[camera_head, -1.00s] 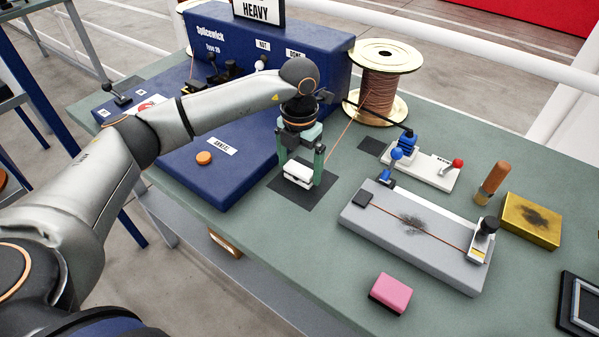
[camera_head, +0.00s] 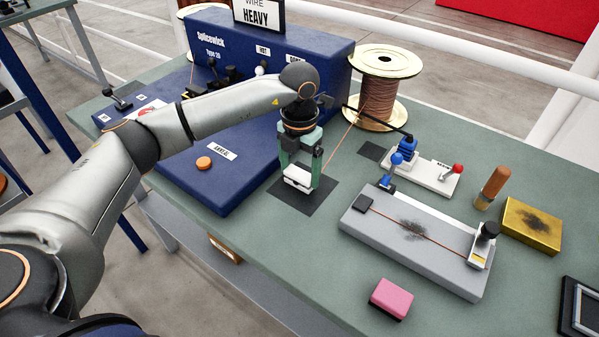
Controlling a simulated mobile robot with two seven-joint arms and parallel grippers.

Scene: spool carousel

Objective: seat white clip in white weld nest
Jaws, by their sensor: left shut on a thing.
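My left gripper (camera_head: 299,180) points down over a dark square mat (camera_head: 318,198) beside the blue machine. Its two green fingers are shut on a white block, which I take for the white clip (camera_head: 297,179). The block is slightly tilted. I cannot tell whether it touches the mat. I cannot make out a white weld nest for certain; the blue machine (camera_head: 225,165) carries small dark fittings and a white knob (camera_head: 261,68), partly behind my left arm. My right gripper is not in view.
A copper wire spool (camera_head: 378,98) stands behind the gripper. To the right are a grey fixture (camera_head: 400,250), a white base with blue and red levers (camera_head: 436,180), a wooden-handled tool (camera_head: 494,183) and a yellow block (camera_head: 531,226). A pink block (camera_head: 391,298) lies near the front edge.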

